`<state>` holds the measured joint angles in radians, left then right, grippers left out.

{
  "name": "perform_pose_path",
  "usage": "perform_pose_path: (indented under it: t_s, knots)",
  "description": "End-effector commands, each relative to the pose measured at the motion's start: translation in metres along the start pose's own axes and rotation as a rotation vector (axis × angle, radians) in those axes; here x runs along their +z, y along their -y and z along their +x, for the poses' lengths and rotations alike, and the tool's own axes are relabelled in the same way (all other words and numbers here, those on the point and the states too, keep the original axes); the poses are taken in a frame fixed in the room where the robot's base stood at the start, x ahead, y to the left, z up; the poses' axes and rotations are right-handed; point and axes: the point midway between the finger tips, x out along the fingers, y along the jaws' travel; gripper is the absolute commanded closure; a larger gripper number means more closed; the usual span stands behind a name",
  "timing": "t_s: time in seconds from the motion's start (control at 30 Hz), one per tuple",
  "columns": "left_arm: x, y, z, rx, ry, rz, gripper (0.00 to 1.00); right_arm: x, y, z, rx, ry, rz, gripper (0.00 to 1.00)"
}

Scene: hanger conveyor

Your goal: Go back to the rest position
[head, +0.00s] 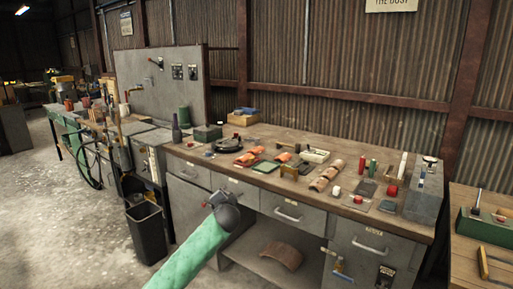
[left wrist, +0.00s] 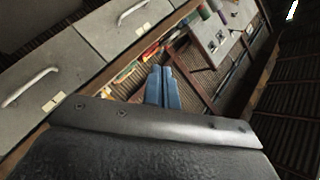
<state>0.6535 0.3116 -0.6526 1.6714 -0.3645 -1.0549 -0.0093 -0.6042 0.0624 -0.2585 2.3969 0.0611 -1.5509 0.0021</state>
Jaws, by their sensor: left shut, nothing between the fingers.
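My left arm, with a green sleeve, comes in from the bottom of the head view. Its dark end (head: 226,212) is in front of the workbench drawers, below the level of the bench top. The fingers are hard to make out there. In the left wrist view my left gripper (left wrist: 164,72) shows two blue fingers close together, shut with nothing between them. It is apart from the workbench (head: 262,135). My right gripper is in neither view.
A black bin (head: 147,232) stands on the floor to the left. A second wooden table (head: 470,250) is at the right. Concrete floor (head: 50,220) is clear at the left.

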Motion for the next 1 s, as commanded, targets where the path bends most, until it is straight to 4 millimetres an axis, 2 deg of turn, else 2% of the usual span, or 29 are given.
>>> perform_pose_path:
  t_s: [0.03,0.1,0.4,0.7,1.0]
  knots:
    - [0.003,-0.007,-0.028,0.048,0.041,-0.066,1.00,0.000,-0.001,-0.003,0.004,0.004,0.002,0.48]
    - [0.014,-0.017,-0.060,0.115,0.100,-0.140,1.00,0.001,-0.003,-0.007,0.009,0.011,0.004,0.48]
    - [0.063,-0.061,-0.175,0.353,0.267,-0.330,1.00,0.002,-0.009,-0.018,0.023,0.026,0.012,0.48]
    - [0.115,-0.098,-0.271,0.526,0.369,-0.450,1.00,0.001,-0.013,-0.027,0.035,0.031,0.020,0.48]
    - [0.162,-0.125,-0.350,0.629,0.438,-0.555,1.00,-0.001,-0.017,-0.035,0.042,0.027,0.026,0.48]
